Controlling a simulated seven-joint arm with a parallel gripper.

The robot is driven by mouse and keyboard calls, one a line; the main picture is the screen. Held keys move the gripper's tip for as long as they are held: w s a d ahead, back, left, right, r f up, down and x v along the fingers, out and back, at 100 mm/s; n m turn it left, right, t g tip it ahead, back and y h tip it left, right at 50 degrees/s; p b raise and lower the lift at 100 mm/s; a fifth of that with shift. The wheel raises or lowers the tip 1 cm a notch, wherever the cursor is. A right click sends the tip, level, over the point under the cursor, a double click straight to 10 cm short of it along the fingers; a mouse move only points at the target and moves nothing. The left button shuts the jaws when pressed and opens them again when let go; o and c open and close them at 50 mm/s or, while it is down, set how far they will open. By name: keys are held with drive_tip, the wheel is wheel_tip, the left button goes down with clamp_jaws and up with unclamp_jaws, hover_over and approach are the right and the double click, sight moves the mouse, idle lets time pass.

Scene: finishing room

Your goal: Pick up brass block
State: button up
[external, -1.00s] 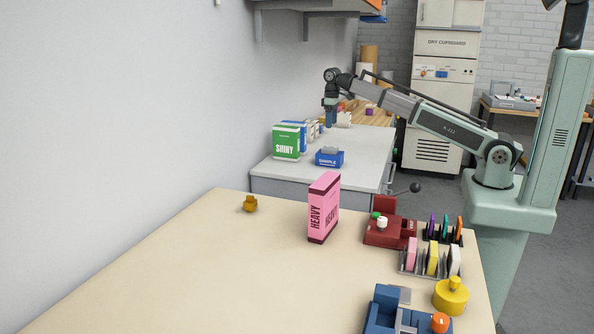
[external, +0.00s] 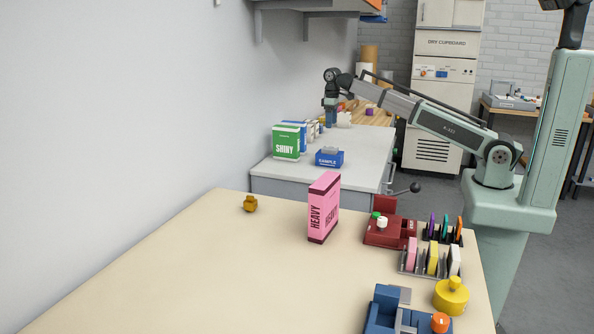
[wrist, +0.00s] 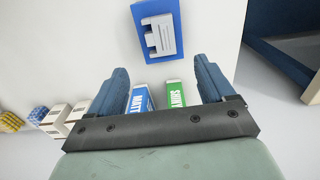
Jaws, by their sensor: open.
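A small brass-coloured block (external: 250,204) sits on the cream table near its far left edge, left of a pink box, in the external view. It looks lumpy and is too small to make out in detail. My gripper (external: 331,120) is far from it, over the grey bench behind, pointing down. In the wrist view my gripper (wrist: 160,67) is open and empty, its two blue fingers wide apart. A yellow patterned block (wrist: 11,122) shows at the left edge of the wrist view; I cannot tell whether it is brass.
The green SHINY box (external: 286,143) and blue MATT box (wrist: 140,99) stand below my gripper.

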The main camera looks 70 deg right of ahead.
idle(0.4)
drive_tip(key=shift+c, duration=1.2)
